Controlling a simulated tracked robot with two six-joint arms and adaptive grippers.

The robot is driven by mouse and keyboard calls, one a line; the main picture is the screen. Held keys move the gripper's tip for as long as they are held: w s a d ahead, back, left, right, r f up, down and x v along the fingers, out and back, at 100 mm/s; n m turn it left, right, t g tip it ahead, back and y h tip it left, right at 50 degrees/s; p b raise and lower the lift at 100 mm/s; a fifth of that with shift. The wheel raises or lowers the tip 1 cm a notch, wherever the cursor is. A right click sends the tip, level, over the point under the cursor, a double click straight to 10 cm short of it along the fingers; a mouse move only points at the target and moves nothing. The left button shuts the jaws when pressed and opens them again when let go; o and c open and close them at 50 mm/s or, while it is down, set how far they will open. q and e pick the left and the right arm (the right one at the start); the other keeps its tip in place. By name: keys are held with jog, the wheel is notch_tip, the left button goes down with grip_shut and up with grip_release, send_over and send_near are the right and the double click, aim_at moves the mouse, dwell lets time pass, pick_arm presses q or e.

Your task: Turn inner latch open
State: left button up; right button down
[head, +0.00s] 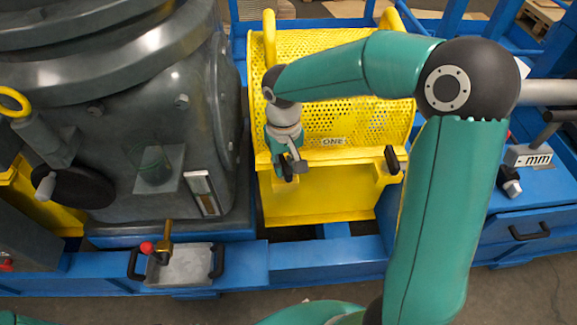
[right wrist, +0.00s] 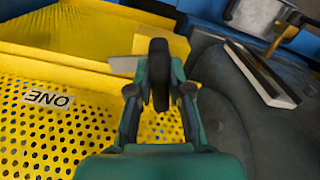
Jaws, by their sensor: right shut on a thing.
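The yellow perforated guard (head: 325,195) stands in the middle of the head view, with a label "ONE" on it. Its inner latch, a black handle, is at the guard's left end beside the grey machine. In the right wrist view the inner latch (right wrist: 159,62) stands between my fingers. My right gripper (head: 291,160) is shut on it; it also shows in the right wrist view (right wrist: 158,92). The gripper hides most of this latch in the head view. The outer black latch (head: 392,160) is at the guard's right end. My left gripper is not in view.
The grey machine housing (head: 120,190) stands close to the left of the guard. A measuring block marked "mm" (head: 530,156) lies at the right.

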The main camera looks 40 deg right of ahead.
aim_at(284, 162)
jog(key=m, duration=0.2)
jog(key=m+b, duration=0.1)
jog(key=shift+w+r+m, duration=0.15)
jog(key=shift+w+m, duration=0.1)
jog(key=shift+m, duration=0.05)
jog(key=shift+d, duration=0.1)
jog(key=c, duration=1.1)
grip_release()
jog(key=shift+s, duration=0.1)
notch_tip(284, 162, up, 12)
jog(key=shift+f, duration=0.1)
